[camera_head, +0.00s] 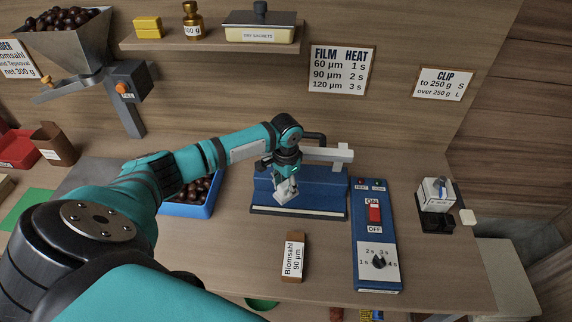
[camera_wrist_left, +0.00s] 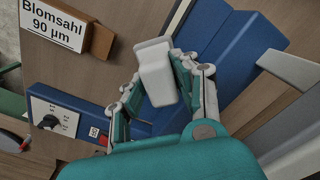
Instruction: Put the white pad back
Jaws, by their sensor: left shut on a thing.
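The white pad (camera_head: 286,193) is a small pale block. It also shows in the left wrist view (camera_wrist_left: 155,72), between the two fingers. My left gripper (camera_head: 288,182) is shut on the pad and holds it over the left part of the blue sealer (camera_head: 328,203). I cannot tell whether the pad touches the sealer. The sealer also shows in the left wrist view (camera_wrist_left: 225,45), with its pale arm (camera_head: 335,154) at the back. My left gripper and wrist hide part of the sealer. My right gripper is not in view.
A blue control box (camera_head: 375,270) with a red switch and dial stands right of the sealer. A small brown carton (camera_head: 294,273) lies in front. A blue tray (camera_head: 190,209) of chestnuts is at left. A black holder (camera_head: 435,222) stands at right. The front right table is clear.

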